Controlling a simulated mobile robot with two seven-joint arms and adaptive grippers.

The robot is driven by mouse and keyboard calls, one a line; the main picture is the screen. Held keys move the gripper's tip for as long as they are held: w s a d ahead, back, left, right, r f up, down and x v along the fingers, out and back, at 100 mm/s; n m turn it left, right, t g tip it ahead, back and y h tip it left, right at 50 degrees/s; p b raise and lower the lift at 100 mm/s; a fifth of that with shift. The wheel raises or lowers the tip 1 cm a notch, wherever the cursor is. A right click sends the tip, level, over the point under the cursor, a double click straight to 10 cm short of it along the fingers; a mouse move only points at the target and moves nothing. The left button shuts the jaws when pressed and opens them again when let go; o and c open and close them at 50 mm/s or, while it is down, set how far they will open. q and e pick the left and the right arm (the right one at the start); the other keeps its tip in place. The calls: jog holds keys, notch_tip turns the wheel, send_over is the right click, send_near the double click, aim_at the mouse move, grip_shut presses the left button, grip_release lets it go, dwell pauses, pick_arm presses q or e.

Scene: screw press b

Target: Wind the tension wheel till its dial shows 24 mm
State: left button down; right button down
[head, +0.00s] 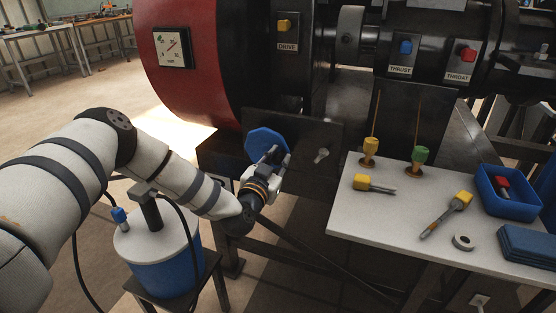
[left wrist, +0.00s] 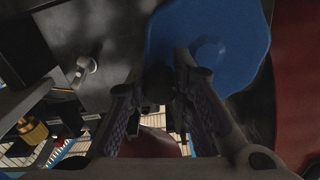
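The tension wheel appears to be the blue, many-sided wheel (head: 264,143) on the dark press frame; it fills the upper right of the left wrist view (left wrist: 235,45). My left gripper (head: 277,160) is at the wheel's lower right edge. In the left wrist view its two fingers (left wrist: 162,92) stand apart at the wheel's edge, with a dark round knob (left wrist: 157,82) between them. Shadow hides whether they press on it. A square white dial (head: 173,48) with a reddish needle is on the red drum; its figures are too small to read. My right gripper is out of view.
A small pale lever (head: 321,155) sits right of the wheel. A white table (head: 385,222) at the right bears yellow and green-handled tools and a blue tray (head: 510,207). A blue pot (head: 160,262) with a white lid stands below my left forearm.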

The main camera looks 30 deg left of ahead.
aim_at(278, 142)
pick_arm(q)
jog(key=shift+a+r+n+p, duration=0.1)
jog(key=shift+r+n+p, duration=0.55)
jog(key=shift+n, duration=0.85)
jog(key=shift+a+r+n, duration=0.2)
jog(key=shift+r+n, duration=0.35)
jog(key=shift+n, duration=0.55)
jog(key=shift+s+a+r+n, duration=0.1)
jog(key=shift+a+r+n, duration=0.1)
jog(key=shift+n, duration=0.45)
jog(key=shift+a+r+n, duration=0.1)
jog(key=shift+r+n, duration=0.1)
jog(key=shift+n, duration=0.45)
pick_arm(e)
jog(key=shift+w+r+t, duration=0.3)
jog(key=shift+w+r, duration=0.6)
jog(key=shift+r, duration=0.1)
pick_arm(q)
jog(key=c, duration=1.4)
grip_release()
jog(key=shift+s, duration=0.1)
